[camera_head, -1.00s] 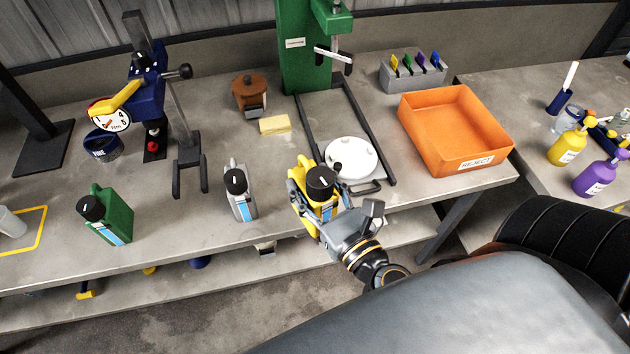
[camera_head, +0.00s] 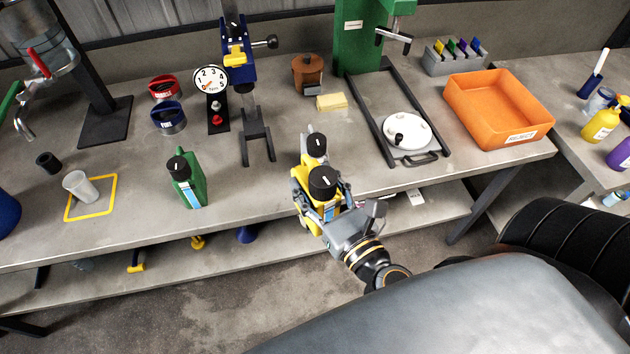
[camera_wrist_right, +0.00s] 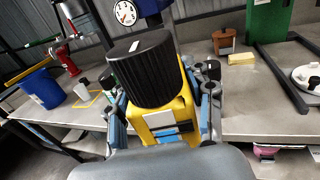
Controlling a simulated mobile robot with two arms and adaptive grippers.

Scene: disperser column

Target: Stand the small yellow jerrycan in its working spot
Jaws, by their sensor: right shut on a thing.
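The small yellow jerrycan (camera_head: 304,178) has a black ribbed cap and a blue-and-white label. My right gripper (camera_head: 320,212) is shut on it and holds it upright at the bench's front edge, seemingly in front of it. In the right wrist view the jerrycan (camera_wrist_right: 172,112) fills the middle, with a finger of the right gripper (camera_wrist_right: 163,108) on each side. Its base is hidden. A yellow outlined square (camera_head: 92,214) is marked on the bench at left, with a pale cup (camera_head: 80,188) inside it. My left gripper is not in view.
A grey jerrycan (camera_head: 315,148) stands just behind the held one, partly hidden. A green jerrycan (camera_head: 190,185) stands left, near the front edge. A blue press with a dial (camera_head: 211,80), an orange reject bin (camera_head: 497,108) and a black rail frame (camera_head: 378,125) occupy the bench.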

